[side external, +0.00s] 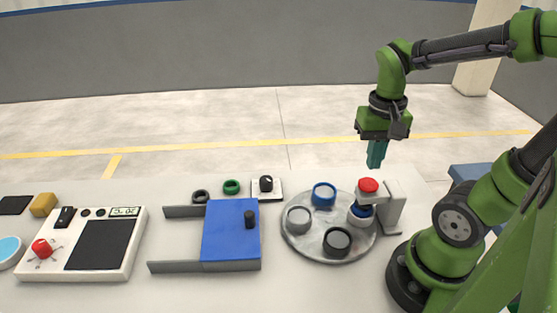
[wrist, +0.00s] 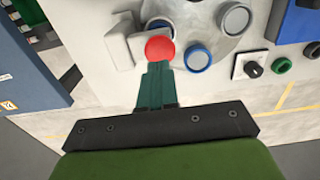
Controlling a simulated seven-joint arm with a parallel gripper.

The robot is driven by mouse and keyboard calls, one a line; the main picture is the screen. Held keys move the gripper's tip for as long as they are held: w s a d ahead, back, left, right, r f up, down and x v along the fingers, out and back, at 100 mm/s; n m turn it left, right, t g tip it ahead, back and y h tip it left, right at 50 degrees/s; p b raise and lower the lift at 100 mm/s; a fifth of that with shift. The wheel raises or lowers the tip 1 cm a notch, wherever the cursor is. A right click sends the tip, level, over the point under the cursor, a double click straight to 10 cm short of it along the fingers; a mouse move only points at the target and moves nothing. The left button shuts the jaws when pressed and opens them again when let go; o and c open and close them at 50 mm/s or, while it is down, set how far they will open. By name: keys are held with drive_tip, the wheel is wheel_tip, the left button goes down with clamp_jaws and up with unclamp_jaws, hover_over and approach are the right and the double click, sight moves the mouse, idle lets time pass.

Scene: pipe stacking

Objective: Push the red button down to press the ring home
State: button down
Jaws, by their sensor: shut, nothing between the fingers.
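The red button (side external: 368,185) tops a white press post at the right side of the round metal turntable (side external: 310,249). A pipe piece with a blue ring (side external: 361,210) stands under the press head and is partly hidden by it. My gripper (side external: 375,165) is shut and empty, above and a little behind the button, not touching it. In the wrist view the teal fingertips (wrist: 158,68) point at the red button (wrist: 159,48) and slightly overlap its edge in the picture.
The turntable also carries a blue-ringed pipe (side external: 324,194), a grey one (side external: 298,219) and a dark one (side external: 337,241). Left of it are a blue sliding plate (side external: 230,232) with a black knob, a black rotary knob (side external: 266,184), a green ring (side external: 231,187) and a control panel with another red button (side external: 42,248).

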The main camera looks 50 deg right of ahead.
sight(366, 181)
drive_tip(key=shift+r, duration=2.1)
drive_tip(key=w+a+r+n+t+y, duration=0.2)
drive_tip(key=w+a+r+n+t, duration=0.1)
drive_tip(key=a+t, duration=0.4)
drive_tip(key=shift+w+a+n, duration=0.55)
drive_tip(key=shift+a+n, duration=0.45)
drive_tip(key=shift+a, duration=0.15)
